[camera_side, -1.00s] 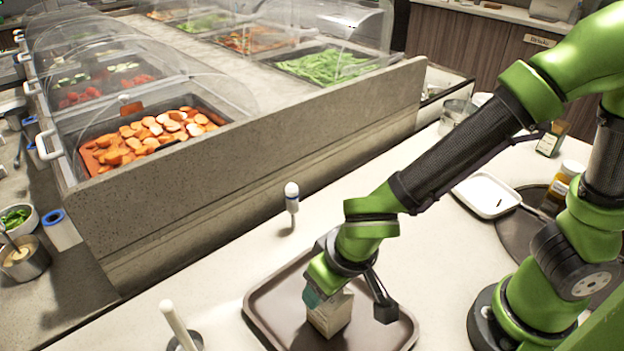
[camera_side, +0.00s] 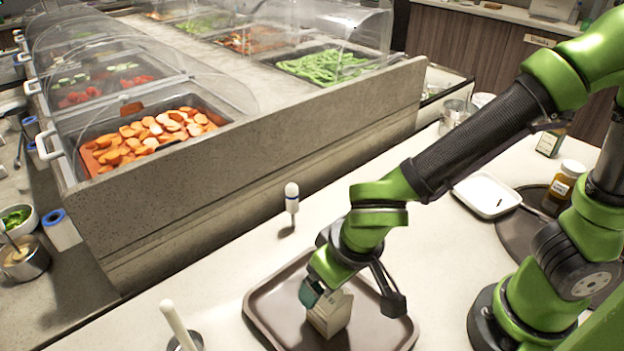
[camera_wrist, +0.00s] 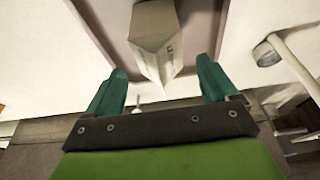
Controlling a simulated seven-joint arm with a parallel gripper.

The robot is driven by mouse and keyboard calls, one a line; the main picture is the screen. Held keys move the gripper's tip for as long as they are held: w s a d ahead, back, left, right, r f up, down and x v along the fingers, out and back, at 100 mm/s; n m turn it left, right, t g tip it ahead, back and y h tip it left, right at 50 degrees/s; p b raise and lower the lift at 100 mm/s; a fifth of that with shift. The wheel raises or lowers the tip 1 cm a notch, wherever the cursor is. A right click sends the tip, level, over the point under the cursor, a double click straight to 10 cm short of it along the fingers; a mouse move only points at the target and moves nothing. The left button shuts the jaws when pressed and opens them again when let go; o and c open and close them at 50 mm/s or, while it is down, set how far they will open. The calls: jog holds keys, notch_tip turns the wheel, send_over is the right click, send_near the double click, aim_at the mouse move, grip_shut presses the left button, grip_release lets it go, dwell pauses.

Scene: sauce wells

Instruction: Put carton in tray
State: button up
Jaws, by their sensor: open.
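The carton (camera_side: 331,314) is pale with a gabled top and stands upright in the brown tray (camera_side: 270,306) on the white counter. In the wrist view the carton (camera_wrist: 156,42) shows at the top middle, with the tray (camera_wrist: 203,30) around it. My gripper (camera_side: 312,292) is just above and beside the carton's top in the side view. In the wrist view my gripper (camera_wrist: 163,75) has its two green fingers wide apart, with the carton's peaked top between and beyond them. I cannot tell whether a finger touches the carton.
A white dish (camera_side: 487,195) and a bottle (camera_side: 564,185) are at the right. The stone food bar wall (camera_side: 240,190) rises behind.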

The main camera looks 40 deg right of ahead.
jog(key=v, duration=0.9)
jog(key=d+r+m+t+y, duration=0.1)
jog(key=d+r+m+t, duration=0.1)
jog(key=d, duration=0.7)
jog(key=w+d+r+m+t+y, duration=0.1)
jog(key=d+r+m, duration=0.1)
jog(key=d, duration=0.7)
jog(key=shift+w+d+r+t, duration=0.15)
jog(key=shift+d+r+t, duration=0.25)
jog(key=shift+r, duration=0.45)
